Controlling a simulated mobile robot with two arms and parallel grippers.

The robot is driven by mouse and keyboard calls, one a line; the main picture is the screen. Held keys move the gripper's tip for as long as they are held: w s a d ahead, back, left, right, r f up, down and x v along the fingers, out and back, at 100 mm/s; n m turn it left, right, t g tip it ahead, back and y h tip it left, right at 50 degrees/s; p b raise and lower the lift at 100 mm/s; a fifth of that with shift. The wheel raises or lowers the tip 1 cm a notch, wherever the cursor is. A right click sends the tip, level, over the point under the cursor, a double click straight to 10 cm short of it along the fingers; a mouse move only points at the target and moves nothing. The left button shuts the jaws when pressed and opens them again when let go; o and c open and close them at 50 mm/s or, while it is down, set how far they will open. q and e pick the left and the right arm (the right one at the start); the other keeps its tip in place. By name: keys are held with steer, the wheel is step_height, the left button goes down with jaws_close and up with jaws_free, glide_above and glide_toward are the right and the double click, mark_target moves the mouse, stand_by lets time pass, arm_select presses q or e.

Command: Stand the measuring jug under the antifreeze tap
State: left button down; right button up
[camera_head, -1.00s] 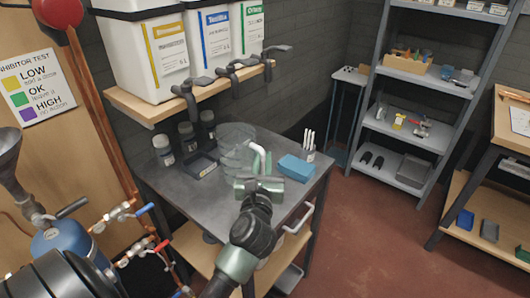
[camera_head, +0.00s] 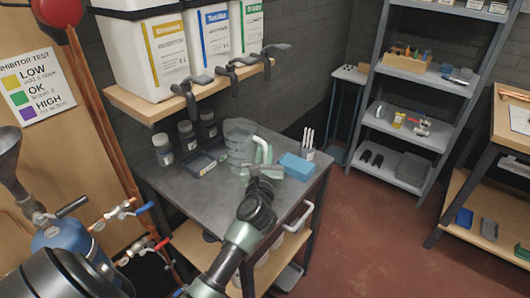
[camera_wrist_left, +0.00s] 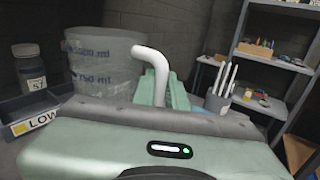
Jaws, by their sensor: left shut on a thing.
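The measuring jug (camera_head: 239,146) is clear, with printed marks and a pale handle. It is over the back of the grey bench, upright or nearly so; I cannot tell whether its base touches the bench. It also shows in the left wrist view (camera_wrist_left: 98,68). My left gripper (camera_head: 263,163) is shut on the jug's handle (camera_wrist_left: 152,62), at the jug's right front side. Three white containers with yellow, blue and green labels stand on the wooden shelf above. Three dark taps (camera_head: 186,92) hang at its front edge; I cannot read which is antifreeze. My right gripper is out of view.
Several small bottles (camera_head: 162,150) and a dark tray (camera_head: 203,165) stand left of the jug. The front left of the bench (camera_head: 195,197) is clear.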

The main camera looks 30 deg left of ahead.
arm_select(q)
steer(key=shift+f, duration=0.15)
steer(key=c, duration=1.4)
jaws_free()
steer(key=shift+c, duration=0.2)
steer(key=shift+r, duration=0.25)
steer(key=b+v, duration=0.1)
steer(key=v, duration=1.1)
steer(key=shift+d, duration=0.1)
